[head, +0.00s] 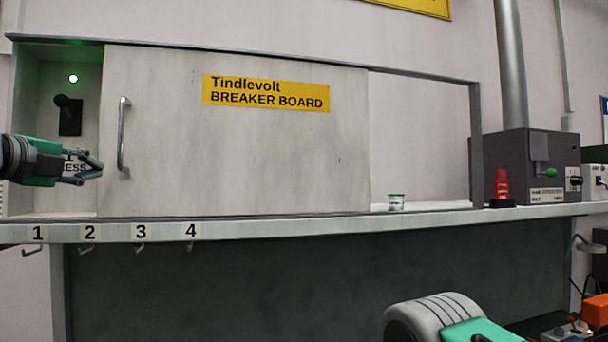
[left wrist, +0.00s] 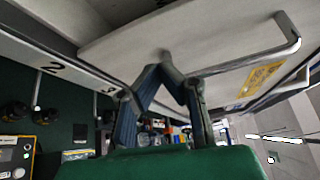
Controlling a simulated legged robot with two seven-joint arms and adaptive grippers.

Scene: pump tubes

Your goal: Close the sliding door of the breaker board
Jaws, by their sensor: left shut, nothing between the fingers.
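The breaker board's pale sliding door (head: 270,150) covers the middle of the cabinet, with an upright metal handle (head: 122,135) at its left edge. The cabinet is uncovered at the left, where a black switch (head: 70,116) sits under a lit green lamp, and at the right. My left gripper (head: 98,172) is shut and empty, in front of the left opening and just left of the handle's lower part. In the left wrist view its fingertips (left wrist: 165,68) meet near the door's face, and the handle (left wrist: 294,42) curves at upper right; contact cannot be told.
A shelf edge (head: 300,224) numbered 1 to 4 with hooks runs below the door. My right arm shows bottom right.

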